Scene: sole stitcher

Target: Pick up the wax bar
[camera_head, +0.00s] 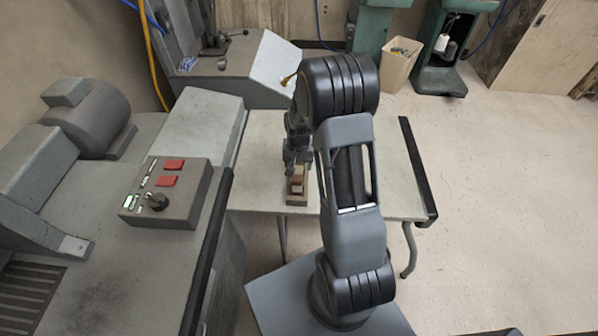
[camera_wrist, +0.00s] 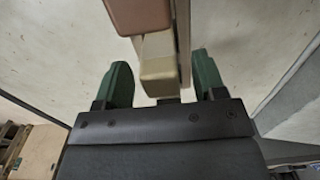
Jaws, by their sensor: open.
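A small wooden tray (camera_head: 297,201) stands on the table under my gripper (camera_head: 297,160), with reddish-brown and pale blocks in it. In the wrist view, my gripper (camera_wrist: 160,62) is open, with one green finger on each side of a tan block (camera_wrist: 160,72). Gaps show between the fingers and this block, so it is not gripped. A reddish-brown block (camera_wrist: 138,14) lies just beyond it, by the thin tray wall (camera_wrist: 183,35). I cannot tell for certain which block is the wax bar. My arm hides part of the table in the head view.
The pale table (camera_head: 262,150) is mostly clear around the tray. A grey machine with a control box (camera_head: 168,192) stands close on the left. Another machine (camera_head: 225,70) is behind the table. A cardboard box (camera_head: 401,64) stands on the floor at the back.

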